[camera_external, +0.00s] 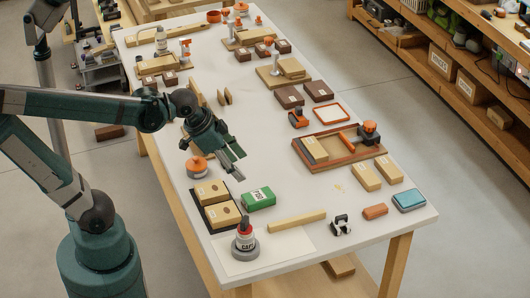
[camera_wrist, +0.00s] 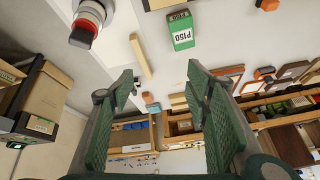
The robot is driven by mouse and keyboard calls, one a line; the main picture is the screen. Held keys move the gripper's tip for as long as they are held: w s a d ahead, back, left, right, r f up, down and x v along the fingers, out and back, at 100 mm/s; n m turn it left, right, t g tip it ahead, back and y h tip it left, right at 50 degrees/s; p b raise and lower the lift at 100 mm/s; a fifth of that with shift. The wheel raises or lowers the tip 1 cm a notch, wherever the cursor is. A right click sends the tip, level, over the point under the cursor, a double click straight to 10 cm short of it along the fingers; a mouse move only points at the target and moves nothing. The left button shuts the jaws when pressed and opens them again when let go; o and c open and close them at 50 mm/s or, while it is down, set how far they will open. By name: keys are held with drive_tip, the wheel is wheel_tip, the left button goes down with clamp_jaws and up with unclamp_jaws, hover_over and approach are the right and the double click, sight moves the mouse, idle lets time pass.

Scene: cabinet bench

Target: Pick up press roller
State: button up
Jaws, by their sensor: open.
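My gripper (camera_external: 232,170) is open and empty, above the near left part of the white table (camera_external: 240,100). Its two fingers stand wide apart in the wrist view (camera_wrist: 160,78), with nothing between them. I cannot tell for sure which thing is the press roller. One candidate is a tool with an orange handle and dark head (camera_external: 370,132) on the wooden tray at the right. Another is a small orange and black tool (camera_external: 298,118) behind that tray. Both candidates are apart from my gripper.
A green box (camera_external: 261,199), also in the wrist view (camera_wrist: 181,30), lies near my gripper. The wooden tray (camera_external: 330,163) has a raised rim. The table's middle is mostly clear.

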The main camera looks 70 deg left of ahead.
drive_tip(key=w+d+r+m+g+p, duration=0.2)
drive_tip(key=w+d+m+p, duration=0.15)
drive_tip(key=w, duration=0.55)
drive_tip(key=m+g+p, duration=0.4)
drive_tip(key=m+p, duration=0.4)
drive_tip(key=m, duration=0.4)
hover_over(341, 216)
drive_tip(key=f, duration=1.3)
drive_tip(key=shift+s+a+f, duration=0.2)
drive_tip(key=shift+a+f, duration=0.05)
drive_tip(key=shift+w+d+f, duration=0.25)
drive_tip(key=shift+d+f, duration=0.05)
drive_tip(key=shift+f, duration=0.3)
drive_tip(key=shift+f, duration=1.3)
drive_tip(key=shift+f, duration=0.1)
